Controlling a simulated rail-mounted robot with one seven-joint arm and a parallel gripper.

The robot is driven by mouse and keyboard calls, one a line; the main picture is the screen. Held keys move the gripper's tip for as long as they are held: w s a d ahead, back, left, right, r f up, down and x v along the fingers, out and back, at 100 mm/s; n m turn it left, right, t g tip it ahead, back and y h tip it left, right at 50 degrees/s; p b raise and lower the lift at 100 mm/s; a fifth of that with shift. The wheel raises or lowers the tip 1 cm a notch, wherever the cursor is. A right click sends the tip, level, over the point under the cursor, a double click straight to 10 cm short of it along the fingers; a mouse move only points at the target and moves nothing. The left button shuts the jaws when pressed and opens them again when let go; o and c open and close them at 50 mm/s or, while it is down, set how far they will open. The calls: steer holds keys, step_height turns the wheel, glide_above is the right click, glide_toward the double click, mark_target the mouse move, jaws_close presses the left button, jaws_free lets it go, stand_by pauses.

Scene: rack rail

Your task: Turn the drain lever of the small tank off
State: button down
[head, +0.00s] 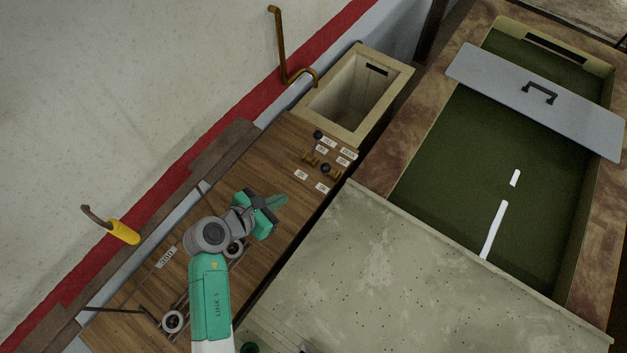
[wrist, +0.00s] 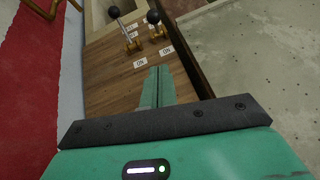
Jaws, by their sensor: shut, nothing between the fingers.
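The small tank (head: 309,104) is a pale open box at the back end of a wooden deck. In front of it stand two brass levers with black knobs, among FILL, DRAIN, OFF and ON labels. The drain lever (head: 326,169) is the right one; it also shows in the wrist view (wrist: 154,19). The fill lever (head: 318,135) is left of it, in the wrist view (wrist: 115,13) too, and leans differently. I cannot tell the drain lever's exact setting. My gripper (head: 283,202) is shut and empty, short of the levers and apart from them; its fingers show in the wrist view (wrist: 158,72).
A large green-lined tank (head: 480,170) with a grey handled lid (head: 560,105) lies at right. A pale speckled slab (head: 400,280) borders the deck (head: 240,165). A bent brass pipe (head: 281,45) stands by the small tank. Round fittings (head: 172,321) sit near my arm.

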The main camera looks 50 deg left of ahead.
mark_target(329, 170)
steer(key=b+x, duration=0.1)
steer(key=x, duration=0.9)
steer(key=shift+s+a+f, duration=0.1)
steer(key=shift+s, duration=0.05)
steer(key=w, duration=0.2)
steer(key=w+r, duration=0.1)
steer(key=w, duration=0.1)
steer(key=shift+w, duration=0.1)
